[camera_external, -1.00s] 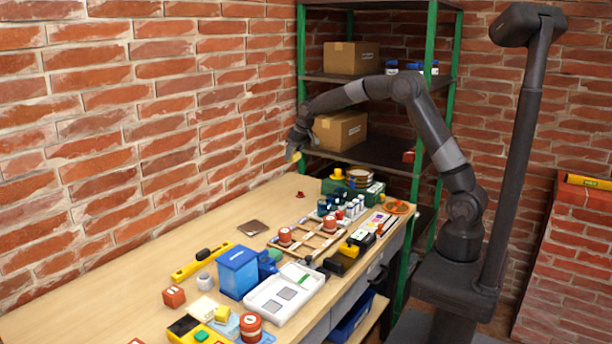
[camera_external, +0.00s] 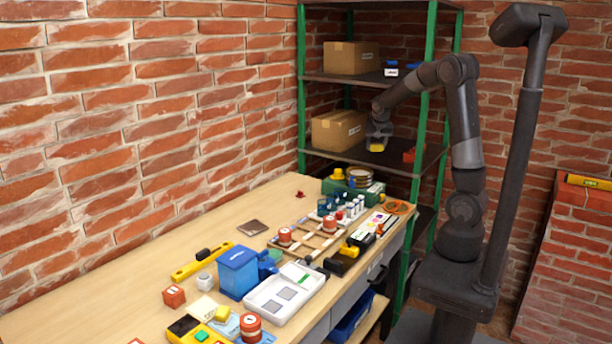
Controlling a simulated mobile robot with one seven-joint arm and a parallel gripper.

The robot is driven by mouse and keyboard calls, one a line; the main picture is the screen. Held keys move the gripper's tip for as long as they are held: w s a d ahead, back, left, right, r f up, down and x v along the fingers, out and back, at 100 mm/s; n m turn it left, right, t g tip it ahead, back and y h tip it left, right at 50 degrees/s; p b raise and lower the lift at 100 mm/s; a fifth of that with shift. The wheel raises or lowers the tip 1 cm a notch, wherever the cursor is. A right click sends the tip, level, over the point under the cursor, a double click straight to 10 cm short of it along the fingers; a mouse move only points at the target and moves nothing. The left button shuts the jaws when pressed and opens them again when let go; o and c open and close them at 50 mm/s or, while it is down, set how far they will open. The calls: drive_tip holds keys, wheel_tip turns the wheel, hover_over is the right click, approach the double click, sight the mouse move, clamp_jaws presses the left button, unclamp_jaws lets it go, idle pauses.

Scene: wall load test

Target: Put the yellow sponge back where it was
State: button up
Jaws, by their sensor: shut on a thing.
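My gripper (camera_external: 378,143) is shut on the yellow sponge (camera_external: 376,149), which shows as a small yellow block below the fingers. They are in front of the shelf rack, to the right of the lower cardboard box (camera_external: 336,131) and above the far end of the workbench. Whether the sponge touches the shelf behind it I cannot tell. The fingers themselves are small and dark in this view.
The wooden workbench (camera_external: 120,262) holds a blue box (camera_external: 237,272), a white tray (camera_external: 284,291), a yellow level (camera_external: 202,261) and a green toolbox (camera_external: 366,192). A red bin (camera_external: 412,155) is on the lower shelf. Bare bench runs along the brick wall.

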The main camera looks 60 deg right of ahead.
drive_tip(key=s+d+f+m+g, duration=0.1)
drive_tip(key=s+d+m, duration=0.2)
drive_tip(key=s, duration=0.5)
hover_over(392, 159)
drive_tip(key=a, duration=0.2)
drive_tip(key=f, duration=0.5)
drive_tip(key=shift+s+d, duration=0.2)
drive_tip(key=shift+s, duration=0.1)
drive_tip(key=shift+x, duration=1.8)
drive_tip(key=shift+s+a+f, duration=0.1)
drive_tip(key=shift+a+f, duration=0.05)
drive_tip(key=shift+a, duration=0.05)
drive_tip(key=o, duration=0.7)
